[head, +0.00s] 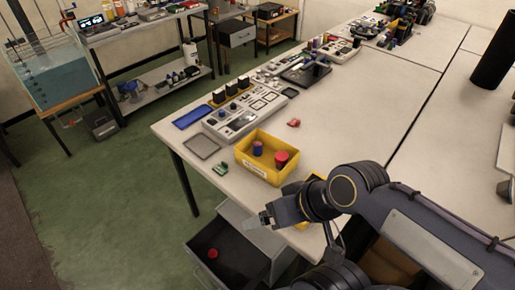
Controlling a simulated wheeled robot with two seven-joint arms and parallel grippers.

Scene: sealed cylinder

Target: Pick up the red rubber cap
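Several red things show, and I cannot tell for sure which is the rubber cap. A small round red piece (212,253) lies in the open dark drawer (232,262) below the table. A red-topped cylinder (281,158) stands in the yellow bin (262,172) at the table's near edge, beside a blue cylinder with a reddish top (257,148). A small red object (294,123) lies on the table behind the bin. My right gripper (265,218) is in front of the bin, above and right of the drawer; its finger gap is unclear. My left gripper is out of view.
A second yellow bin (291,189) is partly hidden by my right arm. A grey device panel (243,113), a blue tray (192,117), a grey tray (201,146) and a green part (220,169) are on the white table (345,125). Green floor is clear at left.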

